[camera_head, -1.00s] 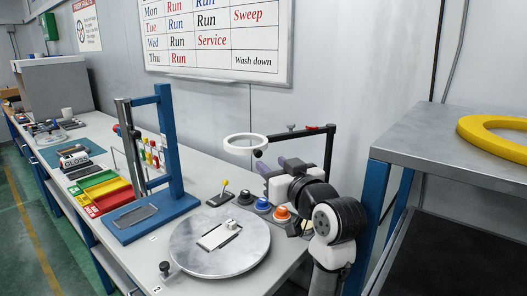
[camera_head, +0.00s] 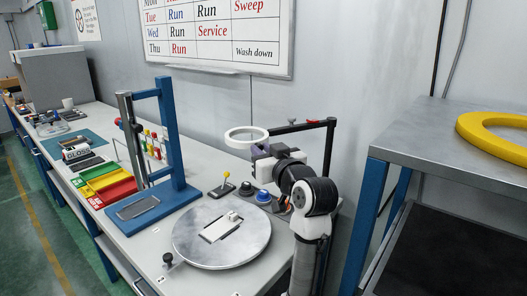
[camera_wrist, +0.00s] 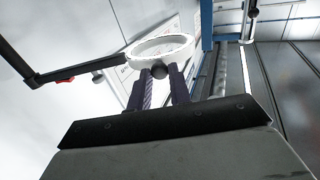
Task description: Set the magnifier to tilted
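The magnifier is a white ring (camera_head: 246,130) on a black arm (camera_head: 295,128) with a red lever, at the back right of the bench. In the head view the ring lies about level. In the wrist view the ring (camera_wrist: 133,56) shows beyond my fingertips, with a dark round knob (camera_wrist: 159,71) at its near edge. My gripper (camera_head: 260,150) is just below the ring's near right edge. In the wrist view its purple fingers (camera_wrist: 158,75) are apart, with the knob between or just beyond their tips. I cannot tell whether they touch it.
A round grey turntable (camera_head: 190,240) holds a light plate in front of my arm. Coloured knobs (camera_head: 263,196) and a yellow-topped joystick (camera_head: 226,175) stand nearby. A blue frame (camera_head: 168,130) stands to the left. A grey shelf (camera_head: 425,140) with a yellow ring is on the right.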

